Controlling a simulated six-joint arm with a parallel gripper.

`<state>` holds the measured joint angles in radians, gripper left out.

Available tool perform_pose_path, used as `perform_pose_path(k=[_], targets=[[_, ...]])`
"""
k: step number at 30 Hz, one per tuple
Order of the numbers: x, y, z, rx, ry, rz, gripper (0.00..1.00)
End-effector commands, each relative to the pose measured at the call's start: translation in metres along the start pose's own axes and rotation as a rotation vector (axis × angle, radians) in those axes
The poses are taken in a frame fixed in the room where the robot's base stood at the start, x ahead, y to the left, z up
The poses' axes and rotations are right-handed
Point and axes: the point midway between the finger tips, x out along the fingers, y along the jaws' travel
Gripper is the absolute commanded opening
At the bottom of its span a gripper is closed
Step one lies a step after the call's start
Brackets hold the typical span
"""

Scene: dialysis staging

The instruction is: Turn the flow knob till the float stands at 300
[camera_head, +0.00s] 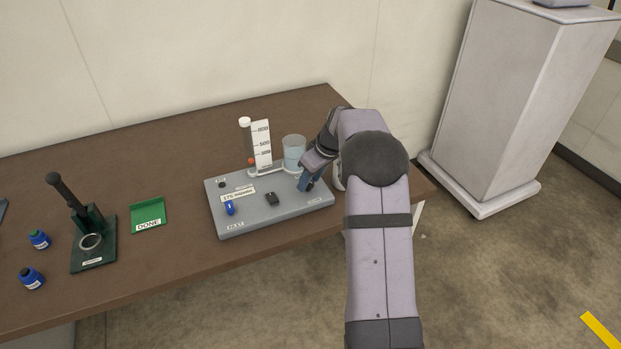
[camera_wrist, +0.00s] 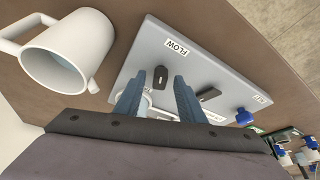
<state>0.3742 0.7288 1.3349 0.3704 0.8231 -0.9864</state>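The grey panel (camera_head: 290,209) lies on the table. In the wrist view the black flow knob (camera_wrist: 160,77) stands beside the FLOW label (camera_wrist: 180,46), just beyond my fingertips. In the head view my arm hides this knob. My gripper (camera_head: 308,184) is over the panel's right end. In the wrist view its two blue fingers (camera_wrist: 155,90) are apart, with no knob between them. A white scale (camera_head: 263,143) marked 800, 500 and 300 stands at the panel's back. The red float (camera_head: 251,161) appears low beside it, a little below the 300 mark.
A clear beaker of liquid (camera_head: 293,150) stands behind the panel, close to my gripper. A white mug (camera_wrist: 58,62) shows in the wrist view. Another black knob (camera_head: 271,198) and a blue knob (camera_head: 229,208) are on the panel. A green DONE tray (camera_head: 149,211) lies left.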

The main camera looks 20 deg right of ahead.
Motion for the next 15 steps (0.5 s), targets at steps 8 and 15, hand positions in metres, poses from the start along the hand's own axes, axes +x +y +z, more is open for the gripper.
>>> perform_pose_path(k=[8, 15], targets=[[-0.0003, 0.0001, 0.0000, 0.000, 0.000, 0.000, 0.00], [-0.0005, -0.0005, -0.0002, 0.024, 0.000, 0.010, 0.00]])
